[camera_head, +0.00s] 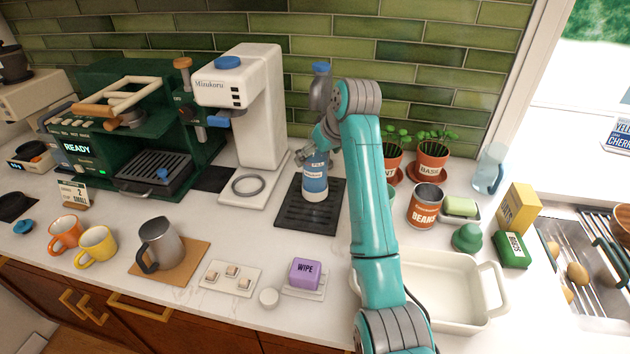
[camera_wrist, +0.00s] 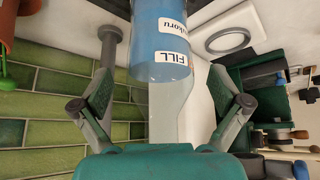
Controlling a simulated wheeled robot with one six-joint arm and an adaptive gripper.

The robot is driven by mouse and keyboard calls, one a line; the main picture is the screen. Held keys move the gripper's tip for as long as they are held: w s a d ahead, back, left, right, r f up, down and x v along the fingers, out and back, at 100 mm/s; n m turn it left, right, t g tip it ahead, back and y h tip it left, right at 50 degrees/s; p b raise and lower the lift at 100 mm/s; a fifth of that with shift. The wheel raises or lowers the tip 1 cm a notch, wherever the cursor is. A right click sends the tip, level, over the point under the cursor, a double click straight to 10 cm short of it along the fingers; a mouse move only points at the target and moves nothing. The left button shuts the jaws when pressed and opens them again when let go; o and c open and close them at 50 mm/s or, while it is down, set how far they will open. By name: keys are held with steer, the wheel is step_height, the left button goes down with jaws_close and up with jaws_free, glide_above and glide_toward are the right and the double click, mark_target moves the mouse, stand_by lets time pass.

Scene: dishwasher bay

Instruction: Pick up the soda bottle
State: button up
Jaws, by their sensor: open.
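The soda bottle (camera_head: 315,184) stands upright on a black ribbed mat (camera_head: 291,218). It is tall, with blue contents in its lower part, white labels and what looks like a blue cap at the top. My gripper (camera_head: 318,147) is at the bottle's middle, and my wrist hides part of it.
A white soda machine (camera_head: 262,100) stands close left of the bottle. Potted herbs (camera_head: 431,158) and a beans can (camera_head: 425,205) are to the right, beyond my arm. The tiled wall is close behind.

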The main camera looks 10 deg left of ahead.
steer(key=shift+x, duration=1.25)
steer(key=c, duration=1.7)
jaws_close()
steer(key=shift+r, duration=0.2)
